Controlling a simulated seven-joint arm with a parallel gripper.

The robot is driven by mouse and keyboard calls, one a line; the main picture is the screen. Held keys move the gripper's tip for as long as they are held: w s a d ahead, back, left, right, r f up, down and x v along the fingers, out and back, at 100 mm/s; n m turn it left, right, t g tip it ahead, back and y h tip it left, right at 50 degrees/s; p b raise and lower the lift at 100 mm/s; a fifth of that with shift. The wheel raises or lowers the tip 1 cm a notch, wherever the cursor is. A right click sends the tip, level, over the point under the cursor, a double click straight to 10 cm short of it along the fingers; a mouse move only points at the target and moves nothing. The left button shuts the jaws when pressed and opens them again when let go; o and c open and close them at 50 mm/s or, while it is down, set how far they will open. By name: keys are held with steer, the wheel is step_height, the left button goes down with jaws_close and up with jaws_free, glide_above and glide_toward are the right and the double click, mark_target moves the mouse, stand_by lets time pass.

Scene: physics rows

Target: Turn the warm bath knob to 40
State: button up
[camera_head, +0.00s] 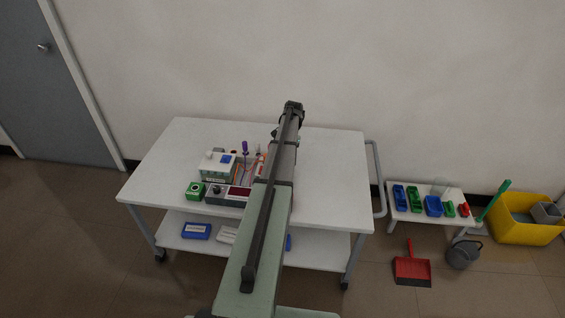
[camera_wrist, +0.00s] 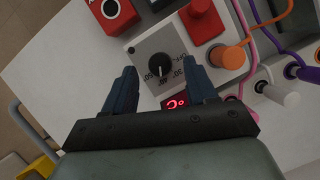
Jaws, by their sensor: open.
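The warm bath knob (camera_wrist: 160,71) is a black round knob on a grey panel, with OFF, 30°, 40° and 50° printed around it. Its short white mark points toward the bottom of the wrist view, near the 40° and 50° labels; the exact setting is hard to tell. My gripper (camera_wrist: 159,79) is open, with one dark blue finger on each side of the knob and gaps between. A red lit display (camera_wrist: 176,102) beside the knob is partly covered by my gripper. In the head view, a knob (camera_head: 216,189) shows on the front box; my arm hides my gripper there.
Coloured leads, an orange plug (camera_wrist: 226,57) and a red block (camera_wrist: 202,20) stand close to my right finger. A box with a round black top (camera_wrist: 111,9) lies near the panel. The white table (camera_head: 330,180) is clear at right.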

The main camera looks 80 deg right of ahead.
steer(key=v, duration=1.1)
steer(key=shift+r, duration=0.3)
steer(key=shift+d, duration=0.15)
